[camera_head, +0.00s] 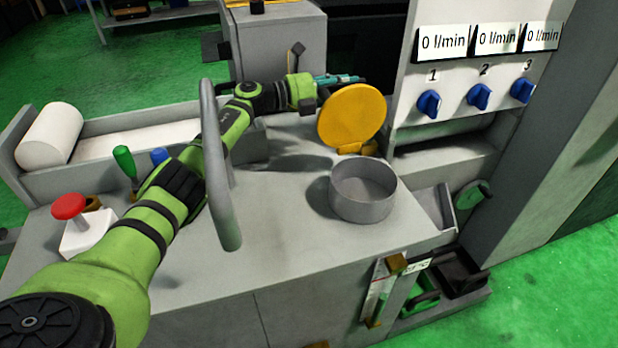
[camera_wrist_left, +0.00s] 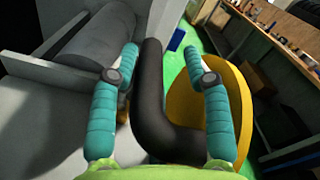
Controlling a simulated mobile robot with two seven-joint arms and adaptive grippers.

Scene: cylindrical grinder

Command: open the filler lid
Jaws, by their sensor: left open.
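The yellow filler lid (camera_head: 352,115) stands raised and tilted at the back edge of the grey round filler neck (camera_head: 362,191), whose top is uncovered. My left gripper (camera_head: 338,79) is at the upper left edge of the lid, its teal fingers pointing right. In the left wrist view the fingers of the left gripper (camera_wrist_left: 162,62) are apart, with a black curved handle (camera_wrist_left: 152,100) between them. The yellow lid (camera_wrist_left: 238,112) shows behind the right finger there. I cannot tell whether the fingers touch the handle. My right gripper is not in view.
A grey curved rail (camera_head: 222,170) rises beside my left arm. A red button (camera_head: 69,206) and a green-handled tool (camera_head: 124,160) are at the left. A panel with blue knobs (camera_head: 429,103) stands to the right. The grey top in front of the filler neck is clear.

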